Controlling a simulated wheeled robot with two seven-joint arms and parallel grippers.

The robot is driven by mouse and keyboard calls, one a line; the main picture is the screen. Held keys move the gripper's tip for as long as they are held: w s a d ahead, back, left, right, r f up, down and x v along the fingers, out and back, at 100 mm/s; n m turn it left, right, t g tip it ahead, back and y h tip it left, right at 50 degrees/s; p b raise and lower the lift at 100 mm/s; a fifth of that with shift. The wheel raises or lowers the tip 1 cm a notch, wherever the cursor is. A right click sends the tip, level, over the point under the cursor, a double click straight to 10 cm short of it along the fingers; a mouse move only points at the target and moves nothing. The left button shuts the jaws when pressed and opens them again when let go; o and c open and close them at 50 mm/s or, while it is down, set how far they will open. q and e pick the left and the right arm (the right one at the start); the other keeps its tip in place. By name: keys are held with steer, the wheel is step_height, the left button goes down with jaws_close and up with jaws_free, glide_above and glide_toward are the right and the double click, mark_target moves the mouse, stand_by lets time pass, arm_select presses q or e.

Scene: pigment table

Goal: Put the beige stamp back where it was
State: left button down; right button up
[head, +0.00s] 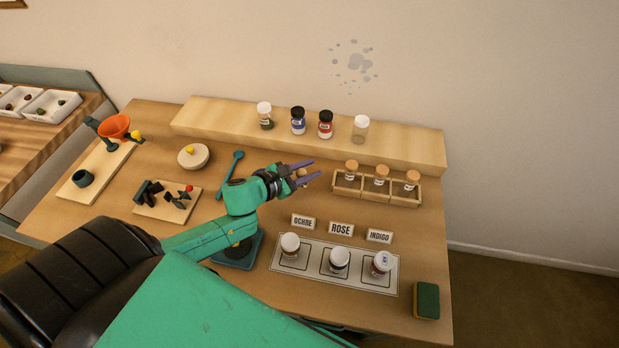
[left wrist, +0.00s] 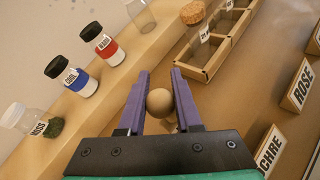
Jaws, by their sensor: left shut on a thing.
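The beige stamp (left wrist: 159,101), with a round ball-like handle, is between the purple fingers of my left gripper (left wrist: 160,74) in the left wrist view. In the head view my left gripper (head: 317,169) is over the middle of the table, left of the wooden rack, and shut on the stamp. Only a small part of the stamp (head: 302,174) shows there between the fingers. Its lower end is mostly hidden, so I cannot tell whether it touches the table. My right gripper is not in view.
A wooden rack (head: 362,193) with corked jars stands right of the gripper. Label cards, including ROSE (head: 341,229), stand in front, before a white tray (head: 288,268) of jars. Several jars stand on the raised back shelf (head: 220,122). A green sponge (head: 426,300) lies front right.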

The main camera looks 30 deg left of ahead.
arm_select(q)
step_height(320, 180, down, 3)
steer(key=shift+s+a+f, duration=0.1)
steer(key=shift+s, duration=0.05)
steer(key=shift+s+f, duration=0.1)
steer(key=shift+f, duration=0.25)
steer(key=c, duration=0.6)
jaws_free()
steer(key=shift+r, duration=0.1)
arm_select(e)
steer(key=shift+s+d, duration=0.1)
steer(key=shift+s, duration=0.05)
arm_select(q)
steer(key=shift+r, duration=0.15)
steer(key=b+v, duration=0.2)
steer(key=v, duration=0.9)
steer(key=shift+s, duration=0.1)
steer(key=shift+s+a+r, duration=0.2)
steer(key=shift+s, duration=0.1)
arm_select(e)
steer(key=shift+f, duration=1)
